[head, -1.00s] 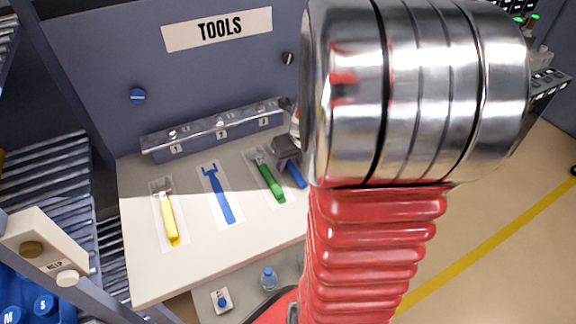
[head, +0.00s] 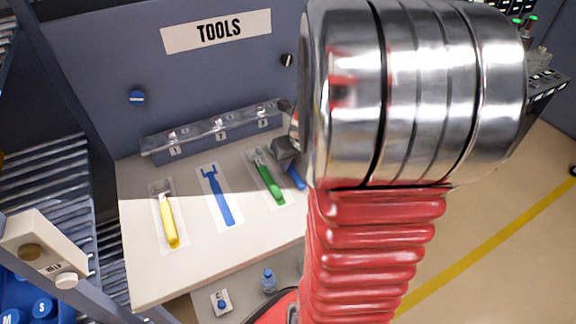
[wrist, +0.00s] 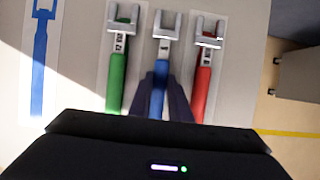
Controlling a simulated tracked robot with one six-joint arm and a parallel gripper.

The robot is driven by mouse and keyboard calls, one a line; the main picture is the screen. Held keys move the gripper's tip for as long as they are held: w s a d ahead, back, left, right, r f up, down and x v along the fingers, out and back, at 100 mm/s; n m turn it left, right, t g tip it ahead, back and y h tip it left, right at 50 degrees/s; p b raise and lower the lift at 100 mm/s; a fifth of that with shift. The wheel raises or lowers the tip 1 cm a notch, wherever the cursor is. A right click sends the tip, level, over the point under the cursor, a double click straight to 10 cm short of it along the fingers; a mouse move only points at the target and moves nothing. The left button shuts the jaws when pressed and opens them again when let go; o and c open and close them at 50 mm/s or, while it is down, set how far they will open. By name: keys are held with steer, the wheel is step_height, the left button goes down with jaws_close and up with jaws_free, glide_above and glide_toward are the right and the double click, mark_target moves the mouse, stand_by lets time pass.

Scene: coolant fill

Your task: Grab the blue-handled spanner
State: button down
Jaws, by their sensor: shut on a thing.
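The blue-handled spanner (wrist: 158,76) has a grey metal open-ended head and points away from my gripper in the wrist view. My gripper (wrist: 161,84) is shut on its blue handle, with one dark finger on each side. I cannot tell whether the spanner is clear of the bench. In the head view, part of the blue handle (head: 296,179) shows beside my gripper (head: 284,149); my arm hides the rest. A flat blue spanner outline (head: 221,196) lies on a pale card to the left.
A green spanner (wrist: 116,78) is close on the left and a red spanner (wrist: 204,80) close on the right. A yellow spanner (head: 168,220) lies farther left. A numbered rail (head: 215,131) runs along the back of the pale bench (head: 145,275), below a TOOLS sign (head: 217,30).

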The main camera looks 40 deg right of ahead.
steer(key=shift+r, duration=0.1)
step_height(320, 180, up, 10)
stand_by(0.4)
stand_by(0.5)
